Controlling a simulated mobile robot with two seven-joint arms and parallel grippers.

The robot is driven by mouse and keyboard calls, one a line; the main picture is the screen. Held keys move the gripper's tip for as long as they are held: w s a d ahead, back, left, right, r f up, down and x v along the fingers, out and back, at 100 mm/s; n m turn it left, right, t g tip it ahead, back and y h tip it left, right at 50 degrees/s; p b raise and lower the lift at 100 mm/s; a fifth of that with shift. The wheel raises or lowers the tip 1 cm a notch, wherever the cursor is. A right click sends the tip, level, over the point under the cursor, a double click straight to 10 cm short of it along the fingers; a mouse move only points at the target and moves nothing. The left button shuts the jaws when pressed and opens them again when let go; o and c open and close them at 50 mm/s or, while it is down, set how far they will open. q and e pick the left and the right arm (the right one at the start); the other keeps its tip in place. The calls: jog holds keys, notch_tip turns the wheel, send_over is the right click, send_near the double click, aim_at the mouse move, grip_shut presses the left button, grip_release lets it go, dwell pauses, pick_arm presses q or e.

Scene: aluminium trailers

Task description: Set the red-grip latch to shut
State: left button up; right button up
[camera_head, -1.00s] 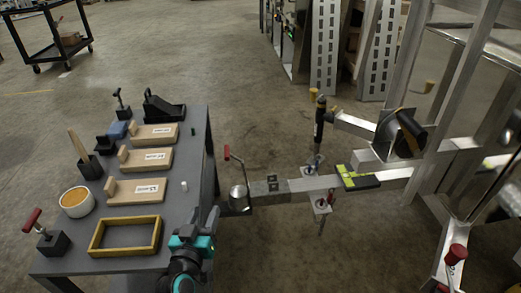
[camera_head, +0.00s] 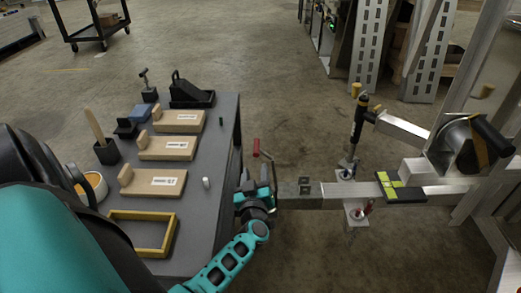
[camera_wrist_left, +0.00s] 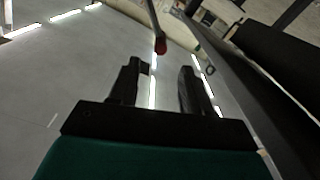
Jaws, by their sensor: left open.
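The latch with the red grip (camera_head: 256,147) stands at the trailer's coupling end, its lever rising from the drawbar tip beside the table edge. My left gripper (camera_head: 262,196) is at the coupling, just below the red grip, and hides most of the coupling head. In the left wrist view, the red grip (camera_wrist_left: 160,46) shows beyond the two fingertips, roughly between them. The fingers (camera_wrist_left: 160,82) are apart with nothing between them. The grip appears clear of the fingers. My right gripper is out of view.
A grey table (camera_head: 205,215) left of the coupling holds wooden blocks, a yellow frame (camera_head: 145,232) and black holders. The drawbar (camera_head: 335,195) runs right, with a jack post (camera_head: 358,125) and a winch (camera_head: 465,145). Open floor lies beyond.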

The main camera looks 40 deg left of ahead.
aim_at(256, 147)
pick_arm(q)
jog(key=b+x, duration=0.3)
jog(key=x, duration=0.6)
jog(key=shift+w+a+f, duration=0.1)
jog(key=shift+w+a, duration=0.15)
jog(key=shift+w, duration=0.05)
jog(key=shift+w+a+b, duration=0.3)
jog(key=shift+w+a, duration=0.05)
jog(key=shift+w, duration=0.1)
jog(key=shift+c, duration=0.4)
grip_shut()
